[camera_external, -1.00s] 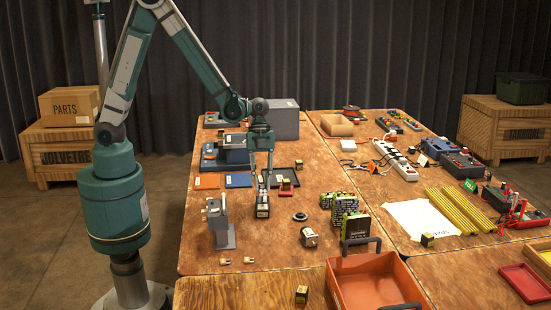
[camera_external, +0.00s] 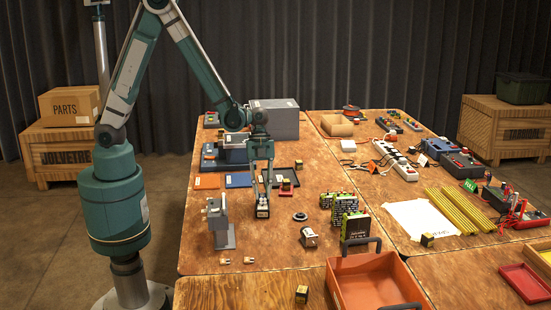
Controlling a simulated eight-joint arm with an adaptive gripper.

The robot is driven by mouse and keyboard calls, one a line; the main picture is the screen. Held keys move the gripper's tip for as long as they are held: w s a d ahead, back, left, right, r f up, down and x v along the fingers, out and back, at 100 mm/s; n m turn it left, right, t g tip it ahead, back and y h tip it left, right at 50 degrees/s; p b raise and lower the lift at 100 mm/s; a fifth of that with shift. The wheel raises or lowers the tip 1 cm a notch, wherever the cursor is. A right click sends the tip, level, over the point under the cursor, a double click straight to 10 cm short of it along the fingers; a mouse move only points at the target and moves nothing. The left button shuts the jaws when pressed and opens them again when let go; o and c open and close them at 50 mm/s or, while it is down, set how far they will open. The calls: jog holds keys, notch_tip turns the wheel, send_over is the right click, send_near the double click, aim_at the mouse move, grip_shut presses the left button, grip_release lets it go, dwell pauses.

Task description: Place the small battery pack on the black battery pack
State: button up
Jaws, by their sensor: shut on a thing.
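My gripper (camera_external: 262,203) points straight down over the left part of the near-left table. It is shut on a small dark block with a pale label (camera_external: 262,212), which is low, at or just above the tabletop. I cannot tell for sure whether this block is the small battery pack. To its right stand several upright black and yellow-green packs. The front one (camera_external: 355,226) has a mostly black face, and another (camera_external: 344,206) stands behind it. I cannot tell which is the black battery pack. The fingers partly hide the held block.
A grey metal fixture (camera_external: 219,224) stands close left of my gripper. A dark disc (camera_external: 300,216) and a small cylindrical part (camera_external: 309,237) lie to the right. An orange bin (camera_external: 372,283) is at the front.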

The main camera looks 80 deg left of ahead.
jog(key=shift+f, duration=0.2)
jog(key=o, duration=0.9)
jog(key=shift+o, duration=0.2)
jog(key=shift+r, duration=0.15)
jog(key=shift+r, duration=0.15)
jog(key=p+v, duration=0.2)
jog(key=v, duration=0.9)
jog(key=shift+a+r, duration=0.25)
jog(key=shift+r, duration=0.1)
